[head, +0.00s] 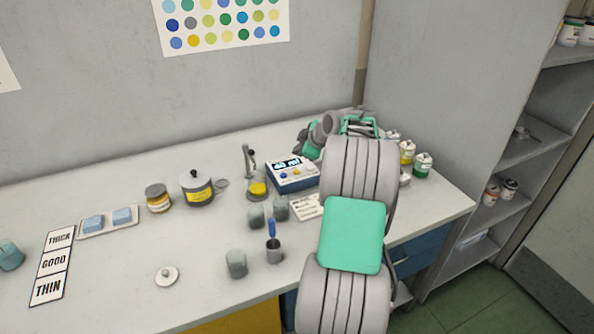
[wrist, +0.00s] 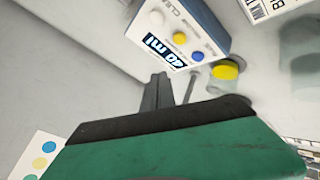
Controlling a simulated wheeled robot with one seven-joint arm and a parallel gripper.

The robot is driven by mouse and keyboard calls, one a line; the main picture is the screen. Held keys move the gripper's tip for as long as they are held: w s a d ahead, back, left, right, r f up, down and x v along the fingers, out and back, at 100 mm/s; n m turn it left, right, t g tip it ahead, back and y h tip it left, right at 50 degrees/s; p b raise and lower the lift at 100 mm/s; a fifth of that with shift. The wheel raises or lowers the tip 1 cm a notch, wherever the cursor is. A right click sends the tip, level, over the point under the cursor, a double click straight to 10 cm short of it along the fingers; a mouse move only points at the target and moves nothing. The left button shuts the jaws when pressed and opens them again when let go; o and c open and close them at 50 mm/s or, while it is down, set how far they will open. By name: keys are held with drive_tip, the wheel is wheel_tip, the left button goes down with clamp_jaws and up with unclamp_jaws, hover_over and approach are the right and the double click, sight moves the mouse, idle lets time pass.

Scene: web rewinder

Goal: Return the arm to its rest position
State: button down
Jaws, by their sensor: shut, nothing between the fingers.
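My arm (head: 352,235) rises through the right of the head view, grey with a teal pad, and bends at the far end over the back of the worktop. My gripper (wrist: 155,90) shows in the wrist view as dark fingers beyond a green and black housing. The fingers are together with nothing between them. They are near the blue and white device with a display (wrist: 182,35), which looks upside down there. In the head view the fingertips are not clear; the device (head: 292,173) stands just left of the arm.
The white worktop (head: 120,290) holds a lidded pot (head: 196,188), a jar (head: 158,198), grey cups (head: 236,264), a white lid (head: 167,276) and a THICK/GOOD/THIN card (head: 53,265). Paint tins (head: 422,165) stand right of the arm. A shelf unit (head: 520,150) is at the right.

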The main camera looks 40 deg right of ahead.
idle(0.5)
drive_tip(key=s+a+r+m+g+y+p, duration=0.1)
drive_tip(key=s+a+r+m+g, duration=0.15)
drive_tip(key=a, duration=1.05)
drive_tip(key=s+a+r+m+g+p, duration=0.1)
drive_tip(key=s+a+r, duration=0.15)
drive_tip(key=a, duration=1.15)
drive_tip(key=s+a+f+m+g, duration=0.1)
drive_tip(key=s+a+m, duration=0.1)
drive_tip(key=s+a, duration=0.5)
drive_tip(key=s+a+f+m+g, duration=0.1)
drive_tip(key=s+a+f+m, duration=0.1)
drive_tip(key=s+a, duration=0.6)
drive_tip(key=s+p, duration=0.1)
drive_tip(key=s, duration=0.4)
drive_tip(key=shift+s+f, duration=0.15)
drive_tip(key=shift+s, duration=0.15)
drive_tip(key=shift+g, duration=0.25)
